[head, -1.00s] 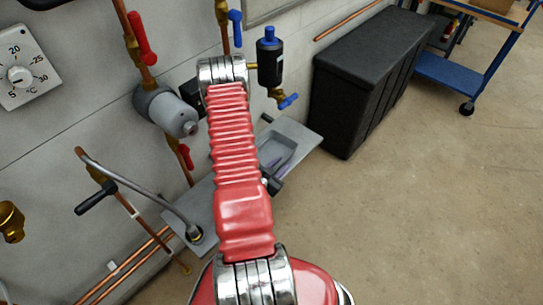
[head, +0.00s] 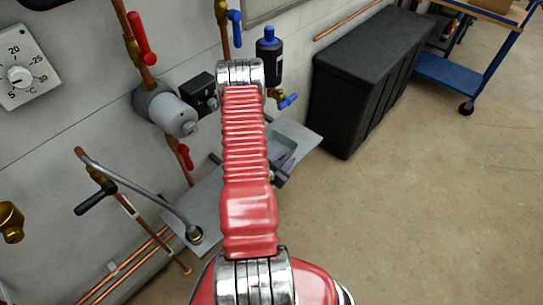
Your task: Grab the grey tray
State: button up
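The grey tray (head: 284,150) is a shallow, open-topped tray on a flat grey shelf (head: 305,140) low along the wall. My red arm with metal joints reaches across the view and covers the tray's left part. My gripper (head: 248,168) is mostly hidden behind the arm. Small dark parts that seem to belong to it show on both sides of the arm, the right one close to the tray's near edge. I cannot see whether the fingers touch the tray or how far apart they are.
A grey pump-like fitting (head: 166,108), copper pipes and a red-handled valve (head: 143,38) line the wall on the left. A black-and-blue fitting (head: 270,52) is behind the arm's top. A black chest (head: 365,80) stands right of the shelf. The floor at right is clear.

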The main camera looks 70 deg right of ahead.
dwell(0.4)
grip_shut()
dwell(0.4)
